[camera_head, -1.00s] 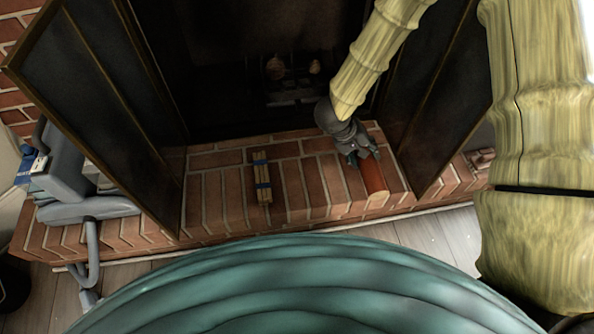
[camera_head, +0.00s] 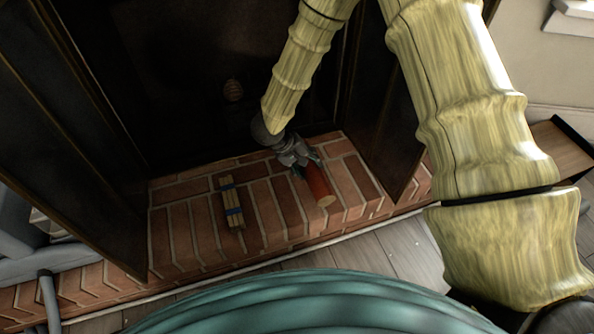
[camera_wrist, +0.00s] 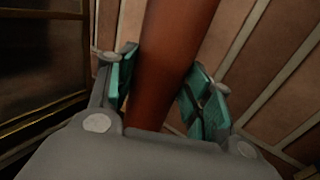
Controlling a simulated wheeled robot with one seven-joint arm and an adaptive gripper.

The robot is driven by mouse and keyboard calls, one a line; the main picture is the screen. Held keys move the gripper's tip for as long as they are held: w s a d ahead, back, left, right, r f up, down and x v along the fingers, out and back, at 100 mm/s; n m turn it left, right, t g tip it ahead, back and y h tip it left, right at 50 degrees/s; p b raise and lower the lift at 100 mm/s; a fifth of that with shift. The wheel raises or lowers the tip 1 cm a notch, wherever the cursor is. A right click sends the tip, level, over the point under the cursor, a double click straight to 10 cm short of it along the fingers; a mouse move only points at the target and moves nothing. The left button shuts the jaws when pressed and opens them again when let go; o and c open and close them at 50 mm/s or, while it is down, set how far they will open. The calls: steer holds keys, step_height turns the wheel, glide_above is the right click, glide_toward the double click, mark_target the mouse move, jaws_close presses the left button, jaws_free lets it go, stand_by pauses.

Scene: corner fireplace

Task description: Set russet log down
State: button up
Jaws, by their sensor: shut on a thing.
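The russet log (camera_head: 319,182) is a reddish-brown cylinder with a pale cut end, at the right part of the brick hearth (camera_head: 268,215). My gripper (camera_head: 307,166) is around its rear end. In the wrist view, the log (camera_wrist: 172,60) runs between the two teal-padded fingers of my gripper (camera_wrist: 162,88). The gripper is shut on it. The log lies low over the bricks; I cannot tell whether its underside touches them.
A bundle of sticks with blue bands (camera_head: 231,204) lies on the hearth to the left. Dark fireplace doors stand open at left (camera_head: 62,140) and right (camera_head: 390,110). A pinecone-like thing (camera_head: 233,90) is inside the dark firebox. Bare brick lies between bundle and log.

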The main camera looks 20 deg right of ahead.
steer(key=w+a, duration=0.1)
steer(key=w+a+b, duration=0.1)
steer(key=w, duration=0.1)
steer(key=shift+a+f, duration=0.15)
steer(key=shift+a, duration=0.05)
steer(key=shift+f+b, duration=1.35)
steer(key=shift+f, duration=0.45)
steer(key=shift+s, duration=0.1)
steer(key=o, duration=1.4)
steer(key=p+v, duration=0.6)
steer(key=v, duration=0.6)
